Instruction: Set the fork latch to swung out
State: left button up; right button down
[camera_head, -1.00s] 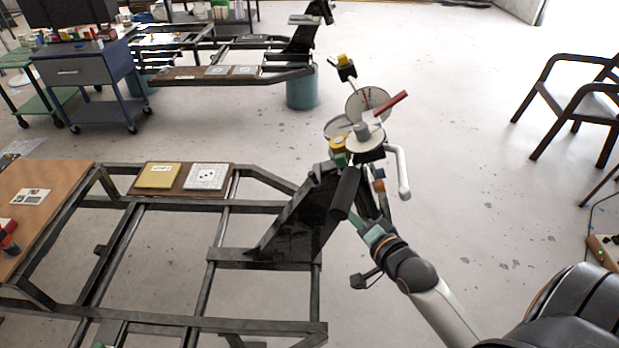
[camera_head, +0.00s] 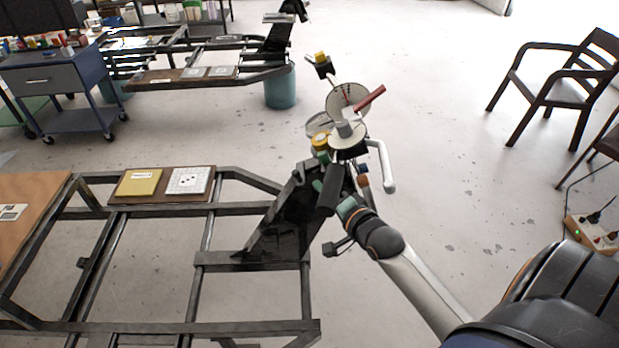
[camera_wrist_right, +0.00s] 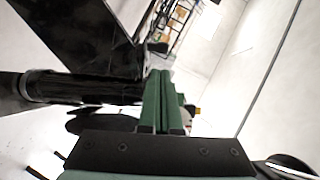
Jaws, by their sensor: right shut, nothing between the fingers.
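A black angled bracket (camera_head: 288,222) rises from the end of the dark steel frame. It carries a cluster of parts: a pale dial disc (camera_head: 345,97), a red bar (camera_head: 371,97), a yellow round part (camera_head: 320,139), a white bent handle (camera_head: 388,170) and a black cylinder (camera_head: 327,193). I cannot tell which part is the fork latch. My right gripper (camera_head: 345,208), with green fingers, is just right of the black cylinder, below the discs. In the right wrist view its fingers (camera_wrist_right: 158,98) are shut and empty, close to a dark rod (camera_wrist_right: 75,90); contact is unclear. My left gripper is out of view.
The steel frame (camera_head: 225,259) fills the lower left, with a yellow pad (camera_head: 138,183) and a white patterned plate (camera_head: 188,180) on a board. A black chair (camera_head: 555,95) and a power strip (camera_head: 590,232) are at the right. The floor between is clear.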

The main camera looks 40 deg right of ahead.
jog(key=x, duration=0.5)
jog(key=shift+w+f, duration=0.1)
jog(key=shift+w, duration=0.3)
jog(key=shift+a+f, duration=0.1)
